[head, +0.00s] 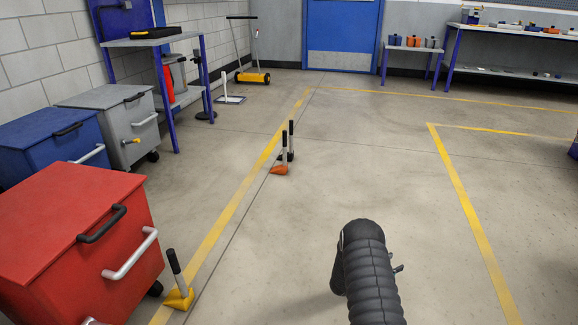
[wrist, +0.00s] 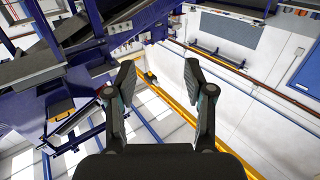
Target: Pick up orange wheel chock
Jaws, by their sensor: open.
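The orange wheel chock (head: 280,169) sits on the floor in the head view, just right of the yellow floor line. It has an upright handle with a pale shaft and black grip. A dark chock (head: 286,156) with a similar handle stands right behind it, and a yellow chock (head: 179,298) stands nearer, by the red bin. My gripper (wrist: 157,85) shows in the wrist view, open and empty, its fingers apart. It faces the walls and blue frames, and no chock shows clearly there. In the head view only my dark arm shows, well to the right of the chocks.
A red bin (head: 70,240), a grey bin (head: 122,125) and a blue bin (head: 50,140) line the left wall. A blue-legged table (head: 150,40) and a yellow wheeled sweeper (head: 253,77) stand farther back. The floor (head: 370,150) in the middle and right is clear.

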